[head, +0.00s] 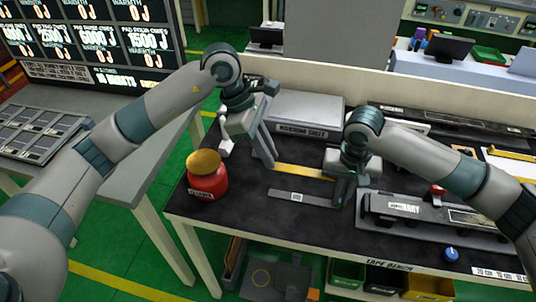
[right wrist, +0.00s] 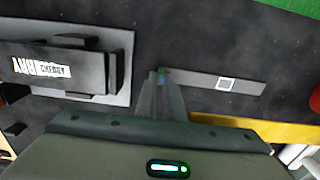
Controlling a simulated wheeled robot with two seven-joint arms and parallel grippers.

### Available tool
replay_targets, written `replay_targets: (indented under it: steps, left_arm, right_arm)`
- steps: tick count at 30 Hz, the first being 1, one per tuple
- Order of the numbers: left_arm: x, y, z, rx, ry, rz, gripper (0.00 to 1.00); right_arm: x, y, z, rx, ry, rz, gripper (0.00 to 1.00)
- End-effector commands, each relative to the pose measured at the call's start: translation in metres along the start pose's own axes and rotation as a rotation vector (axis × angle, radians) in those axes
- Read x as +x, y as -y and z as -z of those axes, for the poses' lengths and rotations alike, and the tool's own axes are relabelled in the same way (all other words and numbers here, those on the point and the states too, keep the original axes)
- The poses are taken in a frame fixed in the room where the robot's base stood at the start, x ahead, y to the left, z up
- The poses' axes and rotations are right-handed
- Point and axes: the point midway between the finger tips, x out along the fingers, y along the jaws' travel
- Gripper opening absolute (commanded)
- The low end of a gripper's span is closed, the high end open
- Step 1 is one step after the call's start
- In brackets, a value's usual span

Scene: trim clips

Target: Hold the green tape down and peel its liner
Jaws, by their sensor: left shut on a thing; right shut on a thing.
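A flat grey strip (head: 297,197) with a white square lies on the black bench. It also shows in the right wrist view (right wrist: 215,82). A tiny green and blue bit (right wrist: 161,74) shows at its end, at my right fingertips; which part is tape and which is liner I cannot tell. My right gripper (head: 338,200) is shut on this bit, low over the strip's right end. My left gripper (head: 271,164) is shut, pointing down at the left end of a yellow strip (head: 305,172), behind the grey strip. What lies between its fingers is hidden.
A red jar with a yellow lid (head: 207,176) stands at the bench's left front. A grey labelled tray (head: 430,215) stands right of my right gripper, with a blue knob (head: 451,253) in front. A grey case (head: 305,112) lies behind. The bench front between jar and tray is clear.

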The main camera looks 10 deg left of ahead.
Motion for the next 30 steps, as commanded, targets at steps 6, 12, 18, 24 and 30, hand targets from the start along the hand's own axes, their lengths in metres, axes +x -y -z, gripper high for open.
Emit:
replay_targets:
  steps: [6, 12, 18, 24, 30]
  left_arm:
    - [-0.009, 0.0, -0.004, 0.002, 0.002, -0.001, 0.0]
    - [-0.017, 0.0, -0.007, 0.001, 0.002, -0.002, 0.0]
    - [-0.025, 0.0, -0.011, 0.001, 0.003, -0.002, 0.0]
    - [-0.033, -0.001, -0.014, 0.002, 0.003, -0.003, 0.0]
    - [-0.041, -0.001, -0.017, 0.001, 0.003, -0.003, 0.0]
  right_arm:
    - [0.0, 0.0, 0.0, 0.0, 0.0, 0.0, 0.0]
    - [0.0, 0.0, 0.0, -0.001, 0.0, 0.0, 0.0]
    - [0.0, 0.0, 0.0, 0.0, 0.001, 0.0, 0.0]
    - [0.001, 0.0, 0.0, 0.0, 0.001, -0.001, 0.0]
    - [0.001, -0.001, -0.001, 0.001, 0.002, -0.003, 0.0]
